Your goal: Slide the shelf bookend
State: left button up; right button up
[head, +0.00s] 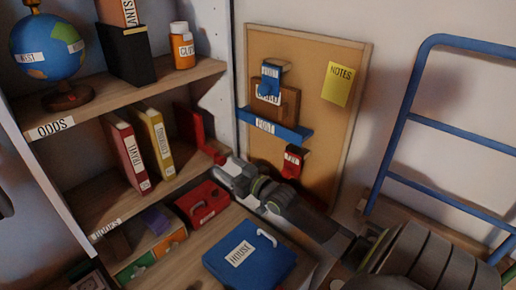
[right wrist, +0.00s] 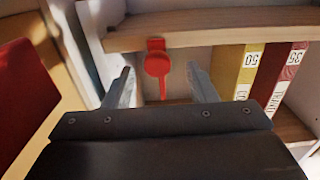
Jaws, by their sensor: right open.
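The red bookend (head: 187,122) stands on the middle shelf to the right of a yellow book (head: 157,142) and a red book (head: 127,155), with a gap between it and the yellow book. Its red tab (head: 212,153) sticks out at the shelf's front edge. In the right wrist view a red rounded piece (right wrist: 157,65), apparently this tab, shows between the fingertips and beyond them. My right gripper (head: 222,166) is open and close in front of the tab; I cannot tell whether it touches. My left gripper is not in view.
The shelf board (right wrist: 220,27) runs close by the fingers. A red case (head: 203,203) and a blue case (head: 248,255) lie below. A cork board (head: 318,105) with a blue ledge (head: 275,127) and red holder (head: 293,161) is beside my right arm. A blue ladder (head: 400,115) stands right.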

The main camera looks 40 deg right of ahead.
jog(key=s+d+p, duration=0.1)
jog(key=s+p, duration=0.5)
jog(key=s, duration=0.9)
jog(key=shift+s+d+p, duration=0.2)
jog(key=shift+p, duration=0.1)
